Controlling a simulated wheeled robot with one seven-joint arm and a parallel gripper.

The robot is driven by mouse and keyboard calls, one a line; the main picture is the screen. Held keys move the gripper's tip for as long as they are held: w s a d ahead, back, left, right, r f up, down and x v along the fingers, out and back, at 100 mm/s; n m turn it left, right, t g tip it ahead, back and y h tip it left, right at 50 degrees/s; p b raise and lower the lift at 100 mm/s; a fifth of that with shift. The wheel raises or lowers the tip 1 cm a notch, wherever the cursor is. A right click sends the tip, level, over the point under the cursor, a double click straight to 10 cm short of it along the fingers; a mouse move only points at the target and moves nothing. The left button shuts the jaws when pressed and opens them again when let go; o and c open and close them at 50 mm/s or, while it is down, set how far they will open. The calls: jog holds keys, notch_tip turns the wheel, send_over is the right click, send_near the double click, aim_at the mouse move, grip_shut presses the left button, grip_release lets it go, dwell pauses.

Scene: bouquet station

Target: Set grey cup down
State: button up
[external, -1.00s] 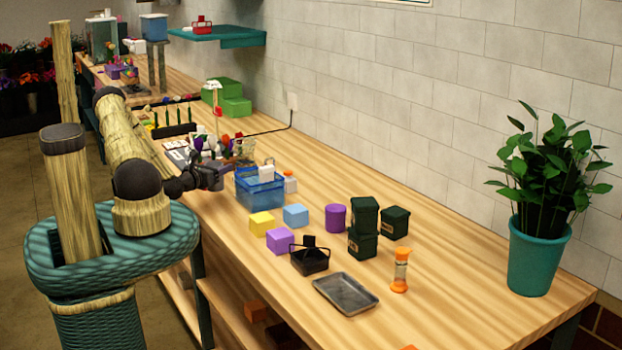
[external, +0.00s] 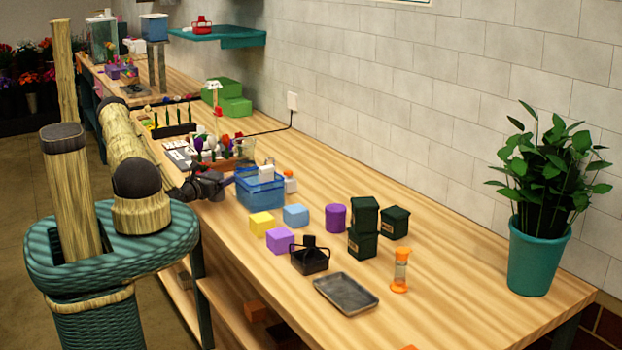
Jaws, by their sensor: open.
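My gripper (external: 229,181) is at the end of my arm, by the left side of the blue translucent bin (external: 262,194), at the table's front edge. It is open, and I see nothing held in it. Its fingertips are small and partly merge with the bin's rim, so I cannot tell if they touch it. No grey cup can be made out for certain. A small greyish vessel (external: 245,149) stands behind the bin, beside the flower tray, but it is too small to name surely.
A white block (external: 266,173) shows at the bin. Yellow (external: 262,224), blue (external: 296,215) and purple (external: 280,240) blocks, a black basket (external: 309,261), dark green boxes (external: 362,243) and a grey tray (external: 346,293) stand to the right.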

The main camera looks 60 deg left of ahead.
jog(key=shift+r, duration=0.2)
jog(key=b+v, duration=0.2)
jog(key=v, duration=0.9)
jog(key=shift+s+f+b, duration=0.15)
jog(key=shift+b, duration=0.2)
jog(key=shift+s+d, duration=0.2)
jog(key=shift+s, duration=0.1)
